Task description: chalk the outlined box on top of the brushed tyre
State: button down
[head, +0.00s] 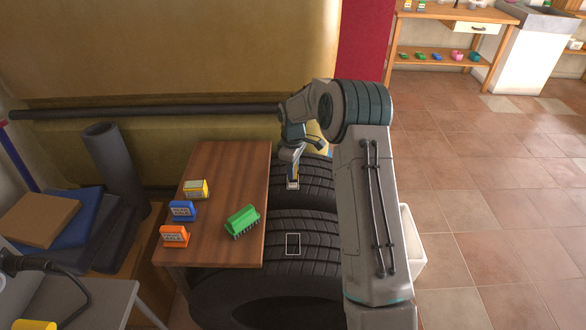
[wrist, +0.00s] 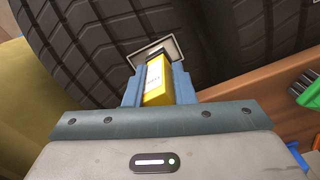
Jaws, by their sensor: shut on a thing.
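My gripper (head: 292,172) is shut on a yellow chalk block (wrist: 156,82), which also shows between the fingers in the wrist view. The block's far end is over an outlined box (wrist: 172,46) on the dark tread of the far tyre (head: 316,180). Whether it touches the rubber I cannot tell. The inside of this box looks greyish and is partly hidden by the block. The near tyre (head: 325,238) has a second outlined box (head: 293,244), dark inside and uncovered. Which tyre is brushed I cannot tell for sure.
A wooden table (head: 225,165) left of the tyres holds a green brush (head: 242,221) and yellow (head: 196,188), blue (head: 182,211) and orange (head: 174,236) labelled boxes. A large yellow tank (head: 190,50) and dark pipe (head: 150,112) stand behind. Tiled floor is open at right.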

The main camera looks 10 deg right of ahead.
jog(key=shift+s+a, duration=0.1)
jog(key=shift+s, duration=0.3)
jog(key=shift+r, duration=0.1)
jog(key=shift+w+d+p, duration=0.15)
jog(key=shift+w+p, duration=0.15)
jog(key=shift+w, duration=0.45)
jog(key=shift+w+d+p, duration=0.15)
jog(key=shift+w+p, duration=0.1)
jog(key=shift+w, duration=0.5)
jog(key=shift+f, duration=0.2)
dwell(0.4)
jog(key=shift+w, duration=0.1)
jog(key=shift+w+d, duration=0.1)
jog(key=shift+w, duration=0.3)
jog(key=shift+s+a+r, duration=0.1)
jog(key=shift+s+a, duration=0.05)
jog(key=shift+s, duration=0.4)
jog(key=shift+s+a+r, duration=0.1)
jog(key=shift+s, duration=0.4)
